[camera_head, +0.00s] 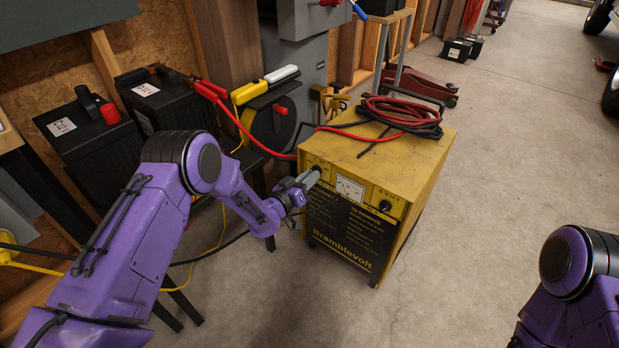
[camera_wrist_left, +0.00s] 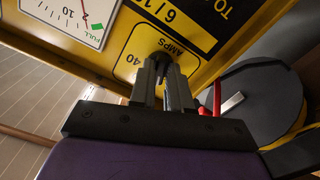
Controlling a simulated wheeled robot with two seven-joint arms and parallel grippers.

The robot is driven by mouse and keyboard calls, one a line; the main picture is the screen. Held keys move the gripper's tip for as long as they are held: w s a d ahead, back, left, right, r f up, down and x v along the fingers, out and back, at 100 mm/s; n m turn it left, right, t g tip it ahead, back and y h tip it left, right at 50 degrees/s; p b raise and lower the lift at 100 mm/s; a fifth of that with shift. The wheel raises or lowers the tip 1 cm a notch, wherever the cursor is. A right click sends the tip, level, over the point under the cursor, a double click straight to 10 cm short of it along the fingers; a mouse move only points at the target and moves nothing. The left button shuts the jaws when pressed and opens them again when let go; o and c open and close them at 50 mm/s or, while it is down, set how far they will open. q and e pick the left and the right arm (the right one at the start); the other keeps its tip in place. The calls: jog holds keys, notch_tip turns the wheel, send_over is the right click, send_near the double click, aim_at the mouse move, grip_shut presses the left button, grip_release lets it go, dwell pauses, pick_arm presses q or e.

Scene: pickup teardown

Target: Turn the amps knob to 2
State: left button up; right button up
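The yellow charger (camera_head: 425,170), with a black "Bramblevolt" front, stands on the floor. Its amps knob (camera_wrist_left: 161,52) is a dark round knob on the yellow panel, beside the printed words "AMPS" and "40". My left gripper (camera_head: 311,177) is at the upper left of the charger's front. In the left wrist view, its two fingertips (camera_wrist_left: 164,68) reach the knob with a narrow gap between them. They cover much of the knob, so its pointer is hidden and I cannot tell whether they press on it. My right gripper is out of view; only part of that arm shows.
A meter (camera_head: 350,189) and a second black knob (camera_head: 385,206) sit right of the gripper. Coiled red and black cables (camera_head: 400,112) lie on the charger. Black batteries (camera_head: 90,135) and a cable reel (camera_head: 273,122) are at left.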

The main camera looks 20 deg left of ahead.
pick_arm(q)
jog(key=shift+o, duration=1.2)
jog(key=p+v, duration=0.2)
jog(key=v, duration=0.8)
jog(key=shift+s, duration=0.3)
jog(key=shift+a, duration=0.15)
